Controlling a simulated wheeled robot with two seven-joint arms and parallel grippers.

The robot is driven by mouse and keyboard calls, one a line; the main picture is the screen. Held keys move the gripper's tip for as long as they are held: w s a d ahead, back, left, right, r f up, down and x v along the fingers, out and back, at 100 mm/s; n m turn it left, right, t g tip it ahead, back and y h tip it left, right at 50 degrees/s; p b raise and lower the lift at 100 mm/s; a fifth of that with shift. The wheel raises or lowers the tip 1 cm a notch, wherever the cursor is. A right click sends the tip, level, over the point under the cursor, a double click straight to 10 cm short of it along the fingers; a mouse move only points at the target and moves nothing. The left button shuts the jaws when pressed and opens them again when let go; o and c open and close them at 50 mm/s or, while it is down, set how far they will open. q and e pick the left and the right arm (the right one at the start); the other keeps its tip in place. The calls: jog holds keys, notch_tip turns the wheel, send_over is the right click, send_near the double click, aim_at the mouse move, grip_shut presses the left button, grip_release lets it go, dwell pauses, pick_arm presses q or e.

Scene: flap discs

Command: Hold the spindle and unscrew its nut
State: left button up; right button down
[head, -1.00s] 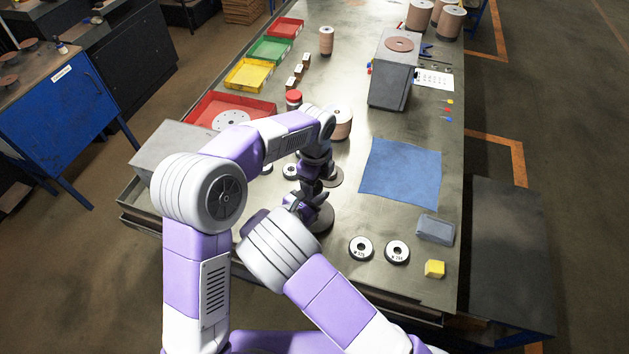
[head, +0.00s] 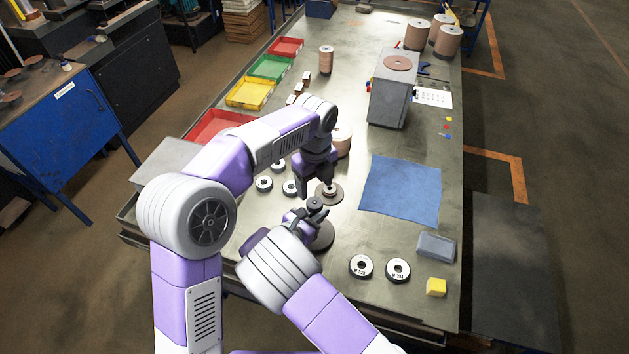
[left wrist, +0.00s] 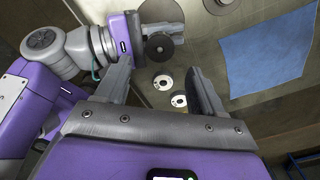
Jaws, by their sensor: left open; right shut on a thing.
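My right gripper (head: 302,215) is shut on the spindle, whose shaft is mostly hidden by the fingers. A dark round piece, seemingly the nut (head: 315,203), shows at the spindle's top; it also shows in the left wrist view (left wrist: 158,47). My left gripper (head: 315,188) is open and empty, just beyond and above the nut, apart from it. In the left wrist view its fingers (left wrist: 162,72) are spread wide, with the nut beyond the tips. A grey disc (head: 324,238) lies under my right gripper; whether it touches the spindle I cannot tell.
Another disc (head: 330,197) lies close behind the grippers. Two labelled rings (head: 361,267) and a yellow block (head: 436,287) are at the near right. A blue cloth (head: 401,190) lies to the right. A red tray (head: 208,124) is at the left.

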aim_at(315, 202)
pick_arm(q)
jog(key=shift+r+m, duration=0.35)
jog(key=shift+m, duration=0.45)
jog(key=shift+f, duration=0.25)
notch_tip(315, 202, down, 7)
jog(key=shift+f, duration=0.2)
jog(key=shift+c, duration=0.5)
jog(key=c, duration=1)
jog(key=shift+n, duration=1.6)
jog(key=o, duration=1.2)
jog(key=shift+r, duration=0.1)
